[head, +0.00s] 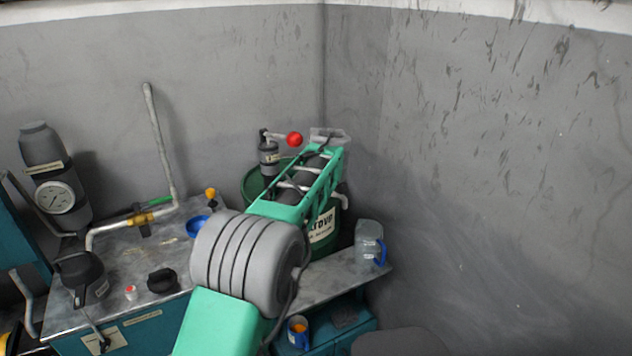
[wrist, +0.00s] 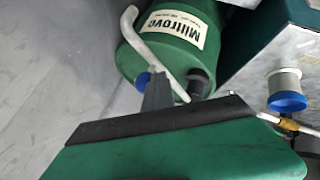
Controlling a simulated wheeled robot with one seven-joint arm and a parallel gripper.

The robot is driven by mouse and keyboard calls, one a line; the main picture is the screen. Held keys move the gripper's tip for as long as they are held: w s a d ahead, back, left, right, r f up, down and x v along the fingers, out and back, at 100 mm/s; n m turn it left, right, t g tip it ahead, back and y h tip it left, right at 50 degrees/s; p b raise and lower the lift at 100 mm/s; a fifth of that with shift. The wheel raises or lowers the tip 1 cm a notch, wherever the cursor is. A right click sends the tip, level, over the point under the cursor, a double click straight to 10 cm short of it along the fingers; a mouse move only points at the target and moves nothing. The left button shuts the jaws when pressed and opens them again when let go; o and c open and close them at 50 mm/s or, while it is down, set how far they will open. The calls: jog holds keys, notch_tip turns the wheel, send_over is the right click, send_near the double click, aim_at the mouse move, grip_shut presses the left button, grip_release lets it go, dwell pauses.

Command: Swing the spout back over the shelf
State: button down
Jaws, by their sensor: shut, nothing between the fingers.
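The green drum (head: 322,232) with a cream label stands behind my arm; its label and side also show in the wrist view (wrist: 205,60). A pale grey bent spout (head: 343,200) sticks out at the drum's right side, its end turned down. In the wrist view the spout (wrist: 133,32) curves along the drum. My gripper (wrist: 157,88) is shut and empty, its grey fingers overlapping the spout in that view; I cannot tell whether they touch. In the head view my arm hides the fingers. The grey shelf (head: 322,284) runs in front of the drum.
A clear jug with a blue handle (head: 369,243) stands at the shelf's right end. A pump with a red ball handle (head: 294,139) rises above the drum. A metal bench (head: 130,262) with a gauge (head: 62,198) and pipes lies left. Grey walls close in behind and right.

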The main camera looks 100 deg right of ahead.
jog(key=shift+s+d+r, duration=0.1)
jog(key=shift+d+r, duration=0.05)
jog(key=shift+r, duration=0.05)
jog(key=w+a+r+b, duration=0.1)
jog(key=a+r+b, duration=0.4)
jog(key=a, duration=0.5)
jog(key=shift+w+r, duration=0.4)
jog(key=shift+r, duration=0.35)
